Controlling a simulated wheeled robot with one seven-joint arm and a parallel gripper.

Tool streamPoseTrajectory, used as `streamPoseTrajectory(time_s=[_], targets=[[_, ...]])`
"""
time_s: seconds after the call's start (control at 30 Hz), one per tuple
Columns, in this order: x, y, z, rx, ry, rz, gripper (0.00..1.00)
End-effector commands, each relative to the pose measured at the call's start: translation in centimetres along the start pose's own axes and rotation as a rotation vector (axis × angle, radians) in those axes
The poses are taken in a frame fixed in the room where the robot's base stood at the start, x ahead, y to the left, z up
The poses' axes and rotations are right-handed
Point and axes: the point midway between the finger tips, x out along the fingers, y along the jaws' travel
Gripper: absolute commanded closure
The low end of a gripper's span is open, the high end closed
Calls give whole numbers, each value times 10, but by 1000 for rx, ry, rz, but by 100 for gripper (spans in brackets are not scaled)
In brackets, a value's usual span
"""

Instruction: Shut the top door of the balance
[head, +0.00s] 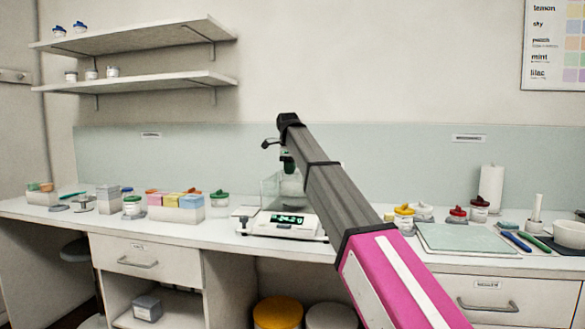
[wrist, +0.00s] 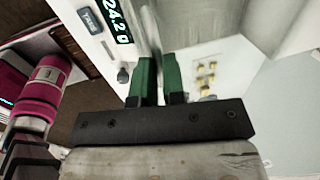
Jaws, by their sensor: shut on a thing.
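The balance (head: 283,229) stands on the bench, with a lit green display and a clear glass shield (head: 269,188) above it. In the wrist view its white body (wrist: 85,12) shows at the top left, with the display (wrist: 117,22) reading about 24.2 g. My gripper (head: 287,156) is above the balance, partly hidden behind my arm. In the wrist view the green fingers of my gripper (wrist: 159,78) are shut on a thin, pale, glassy edge, which looks like the top door (wrist: 150,32). How far the door stands open cannot be told.
Left of the balance are a green-lidded jar (head: 220,199) and a box of coloured blocks (head: 177,214). Right of it are yellow-lidded jars (head: 403,216), a pale green mat (head: 462,238) and pens. Two shelves (head: 140,37) hang at the upper left.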

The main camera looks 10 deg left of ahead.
Motion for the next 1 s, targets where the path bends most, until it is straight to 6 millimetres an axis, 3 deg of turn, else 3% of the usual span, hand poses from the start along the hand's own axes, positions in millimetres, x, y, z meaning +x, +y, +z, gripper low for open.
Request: streamPoseTrajectory(time_s=[0.1,0.43,0.47,0.5,0.53,0.83,1.0], targets=[[-2,10,0,-1,0,0,100],[-3,13,0,-1,0,5,100],[-3,13,0,-1,0,6,80],[-3,13,0,-1,1,5,67],[-3,13,0,-1,0,5,64],[-4,11,0,0,0,2,64],[-22,10,0,0,-1,-1,64]])
